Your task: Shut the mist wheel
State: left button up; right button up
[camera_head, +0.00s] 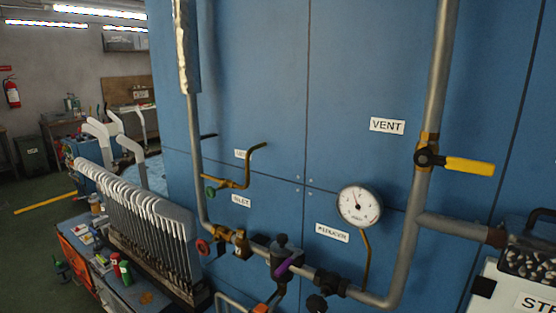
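No wheel carries a clearly readable mist label. A small green wheel (210,191) sits at the left end of a thin brass pipe (250,165) that bends upward, near a small label (240,153) too blurred to read. Below it, a red wheel (203,247) sits on a brass valve (240,241) by the label that seems to read INLET (241,201). A black wheel (316,303) is low on the pipe, partly near the lower edge. I cannot tell whether any wheel is open or shut. Neither of my grippers is in view.
A round gauge (359,205) and a purple lever (288,265) are on the lower pipework. A rack of white-topped boards (150,235) stands at left. A pale box (515,290) is at lower right.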

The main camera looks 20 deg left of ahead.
aim_at(210, 192)
jog(key=u, duration=0.05)
jog(key=k, duration=0.5)
jog(key=u, duration=0.65)
jog(key=i, duration=0.5)
jog(key=u, duration=0.5)
jog(key=k, duration=0.55)
jog(key=z, duration=0.6)
jog(key=i, duration=0.5)
jog(key=u, duration=0.8)
